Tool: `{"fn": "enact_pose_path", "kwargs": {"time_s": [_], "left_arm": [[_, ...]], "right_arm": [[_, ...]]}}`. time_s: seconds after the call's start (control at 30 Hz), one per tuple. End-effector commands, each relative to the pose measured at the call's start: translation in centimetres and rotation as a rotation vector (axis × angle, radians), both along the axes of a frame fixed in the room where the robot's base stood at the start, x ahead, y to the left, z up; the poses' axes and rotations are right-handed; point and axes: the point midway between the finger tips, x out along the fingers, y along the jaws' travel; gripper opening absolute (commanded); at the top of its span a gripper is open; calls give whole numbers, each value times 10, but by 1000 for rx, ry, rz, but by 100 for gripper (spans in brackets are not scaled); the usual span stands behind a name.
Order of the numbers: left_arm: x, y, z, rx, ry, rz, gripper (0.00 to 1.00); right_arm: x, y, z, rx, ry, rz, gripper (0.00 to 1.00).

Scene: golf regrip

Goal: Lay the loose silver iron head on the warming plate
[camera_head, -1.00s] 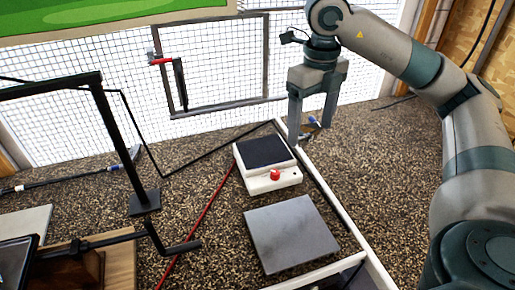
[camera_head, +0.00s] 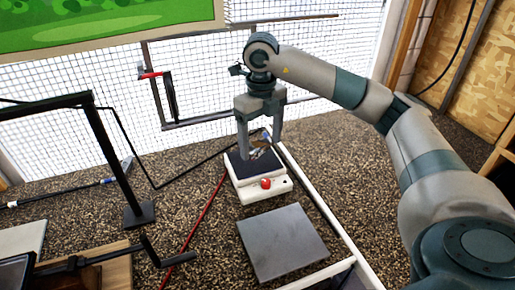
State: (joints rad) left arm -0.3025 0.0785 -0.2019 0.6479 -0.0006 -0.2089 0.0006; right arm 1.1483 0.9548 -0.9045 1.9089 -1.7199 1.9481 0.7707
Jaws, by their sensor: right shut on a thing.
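The warming plate (camera_head: 246,188) appears to be the white box with a dark flat top and a red knob at its front. My right gripper (camera_head: 261,150) points down over the back of its dark top. It is shut on a small silver piece with a bit of blue, which looks like the iron head (camera_head: 260,142). The fingers partly hide the piece. I cannot tell whether it touches the dark top. My left gripper is not in view.
A flat grey slab (camera_head: 283,243) lies in front of the white box. A white rail (camera_head: 318,205) runs along their right. A black stand (camera_head: 137,213) and a thin red line (camera_head: 207,215) are to the left. Wire mesh stands behind.

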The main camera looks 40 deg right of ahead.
Motion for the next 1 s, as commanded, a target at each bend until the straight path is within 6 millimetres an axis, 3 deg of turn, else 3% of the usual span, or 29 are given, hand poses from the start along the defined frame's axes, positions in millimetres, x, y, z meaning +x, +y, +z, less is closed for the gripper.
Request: {"fn": "enact_pose_path", "kwargs": {"time_s": [0.2, 0.57, 1.0], "left_arm": [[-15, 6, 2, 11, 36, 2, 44], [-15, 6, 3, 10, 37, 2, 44], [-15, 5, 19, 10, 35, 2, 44]], "right_arm": [[11, 4, -6, -1, -2, 0, 28], [11, 4, -9, -1, -1, -1, 28], [11, 4, -47, -1, -2, -1, 28]]}}
